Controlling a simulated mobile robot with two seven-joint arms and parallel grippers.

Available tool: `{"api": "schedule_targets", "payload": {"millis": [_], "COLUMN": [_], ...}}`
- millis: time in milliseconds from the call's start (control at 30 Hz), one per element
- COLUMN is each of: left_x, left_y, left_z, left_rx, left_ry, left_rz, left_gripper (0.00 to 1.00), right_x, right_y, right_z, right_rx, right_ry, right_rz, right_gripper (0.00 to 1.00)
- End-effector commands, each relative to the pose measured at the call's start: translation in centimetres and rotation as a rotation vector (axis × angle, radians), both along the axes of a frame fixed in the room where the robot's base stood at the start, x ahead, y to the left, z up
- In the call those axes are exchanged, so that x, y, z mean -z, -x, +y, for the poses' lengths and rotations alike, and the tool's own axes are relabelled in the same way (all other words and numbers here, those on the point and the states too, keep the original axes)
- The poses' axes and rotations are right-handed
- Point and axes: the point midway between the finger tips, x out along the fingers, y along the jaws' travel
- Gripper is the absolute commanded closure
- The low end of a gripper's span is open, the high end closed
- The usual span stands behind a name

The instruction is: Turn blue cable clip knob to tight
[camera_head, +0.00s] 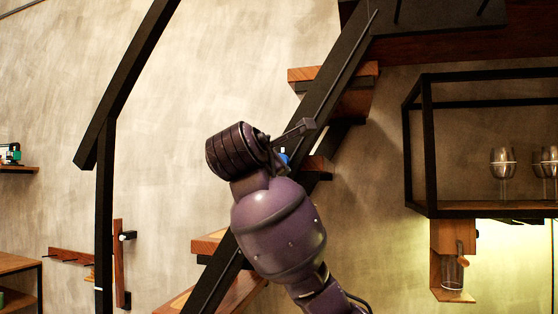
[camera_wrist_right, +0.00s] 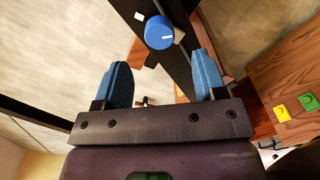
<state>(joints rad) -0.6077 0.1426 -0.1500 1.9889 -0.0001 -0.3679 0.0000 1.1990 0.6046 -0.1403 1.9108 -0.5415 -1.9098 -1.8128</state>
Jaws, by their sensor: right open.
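The blue knob (camera_wrist_right: 160,33) is round, with a short white line on its face that runs roughly sideways in the right wrist view. It sits on a black beam (camera_wrist_right: 183,75) with a small white mark (camera_wrist_right: 138,16) to its upper left. My right gripper (camera_wrist_right: 161,60) is open, its two blue fingers apart, with the knob beyond the fingertips and roughly between them. No contact with the knob shows. In the head view my purple right arm hides most of the gripper; a small blue patch (camera_head: 284,156) shows beside it, and I cannot tell whether it is knob or finger. My left gripper is not in view.
A stair with a black sloping stringer (camera_head: 335,75) and wooden treads (camera_head: 308,74) rises to the right. A black-framed shelf (camera_head: 427,150) with glasses (camera_head: 503,162) stands at right. In the right wrist view, yellow (camera_wrist_right: 281,113) and green (camera_wrist_right: 309,101) pieces sit on wood.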

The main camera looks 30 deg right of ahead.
Motion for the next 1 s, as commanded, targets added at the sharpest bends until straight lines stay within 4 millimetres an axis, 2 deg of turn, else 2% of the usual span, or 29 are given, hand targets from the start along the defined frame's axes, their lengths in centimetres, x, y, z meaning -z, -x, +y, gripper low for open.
{"api": "schedule_targets", "payload": {"millis": [200,400,833,1000], "left_x": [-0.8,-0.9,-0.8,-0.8], "left_y": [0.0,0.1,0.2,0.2], "left_z": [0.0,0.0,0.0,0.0], "left_rx": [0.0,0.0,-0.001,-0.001], "left_ry": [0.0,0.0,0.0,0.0], "left_rz": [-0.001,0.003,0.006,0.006], "left_gripper": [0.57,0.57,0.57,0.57], "right_x": [-0.1,0.0,0.0,0.0], "right_y": [-2.4,-3.8,-4.3,-4.3], "right_z": [-2.9,-4.5,-5.0,-5.0], "right_rx": [0.001,0.001,-0.001,-0.001], "right_ry": [-0.002,-0.001,0.0,0.0], "right_rz": [0.002,0.001,-0.001,-0.001], "right_gripper": [0.35,0.35,0.35,0.61]}}
